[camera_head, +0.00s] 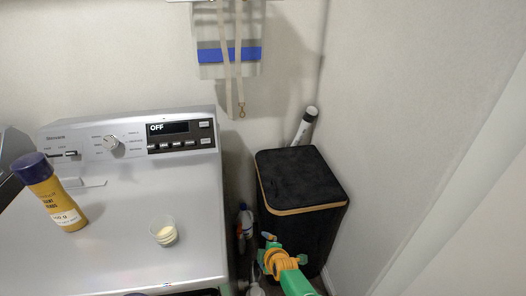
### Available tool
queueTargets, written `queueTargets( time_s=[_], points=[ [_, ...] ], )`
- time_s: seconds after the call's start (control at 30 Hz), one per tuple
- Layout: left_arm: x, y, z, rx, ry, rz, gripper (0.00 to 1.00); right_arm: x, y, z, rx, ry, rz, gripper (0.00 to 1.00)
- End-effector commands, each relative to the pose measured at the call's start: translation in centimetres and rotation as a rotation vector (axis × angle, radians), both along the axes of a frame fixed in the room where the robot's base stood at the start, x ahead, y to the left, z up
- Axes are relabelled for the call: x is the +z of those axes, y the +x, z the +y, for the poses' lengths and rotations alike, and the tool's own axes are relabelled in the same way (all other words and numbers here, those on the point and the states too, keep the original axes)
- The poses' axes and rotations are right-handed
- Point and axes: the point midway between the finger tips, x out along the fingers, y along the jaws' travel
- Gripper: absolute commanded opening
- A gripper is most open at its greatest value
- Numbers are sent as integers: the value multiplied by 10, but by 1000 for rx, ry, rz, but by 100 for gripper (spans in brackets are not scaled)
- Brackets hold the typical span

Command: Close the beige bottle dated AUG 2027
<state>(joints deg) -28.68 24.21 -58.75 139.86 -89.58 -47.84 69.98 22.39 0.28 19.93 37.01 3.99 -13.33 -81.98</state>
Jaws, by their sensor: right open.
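A mustard-yellow bottle (57,199) with a white label stands on the left of the washer top, leaning to the left in the picture. A dark purple cap (32,168) sits at its upper end; whether it is fully shut cannot be told. The label print is too small to read a date. No other bottle of beige colour shows clearly. My right gripper (285,248) is open and empty, in front of the black hamper and right of the washer, well away from the bottle. My left gripper is out of view.
A small clear cup (163,231) with pale yellow contents stands on the washer top (130,255). The washer's control panel (130,138) reads OFF. A black hamper (300,178) stands on the right; bottles (245,220) sit in the gap beside the washer.

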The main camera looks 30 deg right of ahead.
Motion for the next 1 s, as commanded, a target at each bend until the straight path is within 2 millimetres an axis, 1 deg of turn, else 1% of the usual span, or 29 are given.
queueTargets(
  time_s=[0.03, 0.07, 0.1, 0.17, 0.2, 0.27, 0.3, 0.37, 0.4, 0.43, 0.47, 0.5, 0.53, 0.6, 0.7, 0.83, 1.0],
  points=[
    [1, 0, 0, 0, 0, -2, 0, -30, -34, 7, -15, 42, 85, 100],
    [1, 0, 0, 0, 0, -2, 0, -46, -55, 12, -22, 65, 136, 100],
    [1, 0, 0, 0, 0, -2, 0, -66, -84, 21, -29, 97, 201, 100],
    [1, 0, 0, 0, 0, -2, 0, -93, -129, 35, -34, 138, 297, 100],
    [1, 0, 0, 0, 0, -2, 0, -109, -160, 46, -35, 162, 360, 100],
    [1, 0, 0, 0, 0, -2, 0, -128, -207, 62, -39, 200, 449, 100],
    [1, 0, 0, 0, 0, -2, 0, -139, -240, 72, -47, 223, 509, 100],
    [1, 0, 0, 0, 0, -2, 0, -151, -291, 85, -78, 260, 597, 100],
    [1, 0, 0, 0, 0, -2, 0, -157, -327, 91, -122, 285, 653, 100],
    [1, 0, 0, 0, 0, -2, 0, -159, -352, 90, -182, 302, 688, 100],
    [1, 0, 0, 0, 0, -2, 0, -160, -366, 87, -247, 315, 698, 100],
    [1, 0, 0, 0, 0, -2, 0, -160, -374, 81, -327, 333, 693, 100],
    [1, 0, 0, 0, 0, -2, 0, -160, -378, 77, -382, 347, 685, 100],
    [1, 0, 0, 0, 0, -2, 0, -159, -383, 71, -492, 378, 660, 100],
    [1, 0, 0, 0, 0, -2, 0, -158, -388, 66, -609, 423, 630, 100],
    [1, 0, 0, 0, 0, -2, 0, -157, -392, 65, -689, 459, 610, 100],
    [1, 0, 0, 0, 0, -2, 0, -157, -392, 65, -710, 471, 604, 100]
  ],
)
